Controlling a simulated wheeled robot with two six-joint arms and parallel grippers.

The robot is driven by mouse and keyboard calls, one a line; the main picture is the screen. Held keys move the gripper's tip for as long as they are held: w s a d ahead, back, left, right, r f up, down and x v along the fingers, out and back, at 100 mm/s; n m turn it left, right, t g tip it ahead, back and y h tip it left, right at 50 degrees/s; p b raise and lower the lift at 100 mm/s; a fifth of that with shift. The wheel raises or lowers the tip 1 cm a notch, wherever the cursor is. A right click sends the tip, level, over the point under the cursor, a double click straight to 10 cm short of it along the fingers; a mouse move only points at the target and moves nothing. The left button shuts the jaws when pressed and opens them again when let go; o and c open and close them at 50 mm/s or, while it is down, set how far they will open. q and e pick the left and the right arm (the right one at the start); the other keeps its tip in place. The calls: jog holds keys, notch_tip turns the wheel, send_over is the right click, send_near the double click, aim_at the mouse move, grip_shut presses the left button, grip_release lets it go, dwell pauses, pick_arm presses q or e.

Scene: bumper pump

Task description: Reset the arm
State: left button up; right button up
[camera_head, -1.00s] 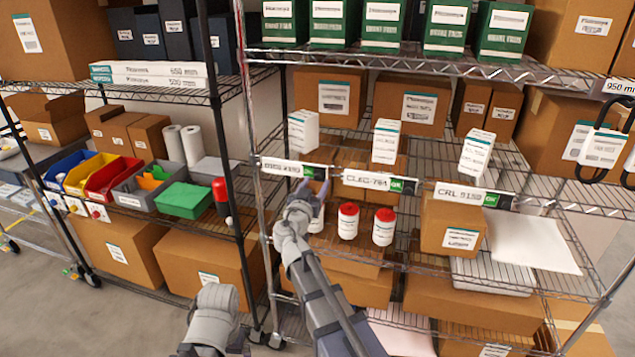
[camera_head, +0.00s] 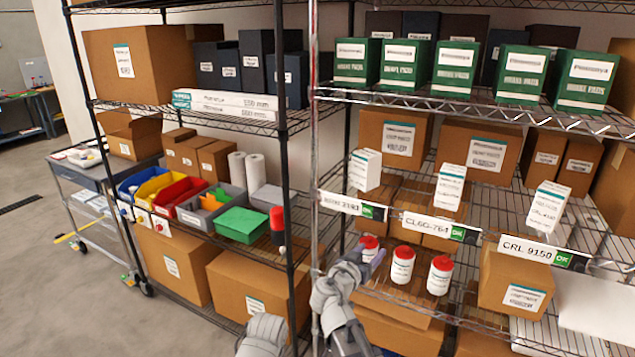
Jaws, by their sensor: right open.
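My right gripper (camera_head: 372,262) is open at the front edge of the right rack's middle shelf. It is in front of the leftmost white bottle with a red cap (camera_head: 368,243) and hides its lower part. I cannot tell whether it touches that bottle. No held object shows in it. Two more red-capped white bottles, a middle one (camera_head: 402,265) and a right one (camera_head: 440,275), stand upright to its right. My left gripper is not in view; only a grey arm part shows at the bottom.
The right rack's wire shelf (camera_head: 470,302) has a label rail along its front, white-and-teal cartons (camera_head: 450,187) and a brown box (camera_head: 513,285). The left rack holds coloured bins (camera_head: 178,197). A black upright post (camera_head: 281,130) stands left of my right arm. Open floor lies at left.

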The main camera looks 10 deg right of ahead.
jog(key=s+a+f+n+g+y, duration=0.2)
jog(key=s+f+g, duration=0.1)
jog(key=s+f, duration=0.25)
jog(key=s+a+f+n+g+y, duration=0.1)
jog(key=s+a+f+g, duration=0.2)
jog(key=s+f, duration=0.25)
jog(key=s+a+f+n+g+y, duration=0.3)
jog(key=s+a, duration=0.2)
jog(key=s, duration=0.2)
jog(key=s+a+f+n+g+y, duration=0.2)
jog(key=s+a+f+n+g, duration=0.1)
jog(key=s+a, duration=0.3)
jog(key=shift+s+f+n+g+y, duration=0.35)
jog(key=shift+s+f+n, duration=0.2)
jog(key=shift+n, duration=0.25)
jog(key=shift+w+a, duration=0.1)
dwell(0.5)
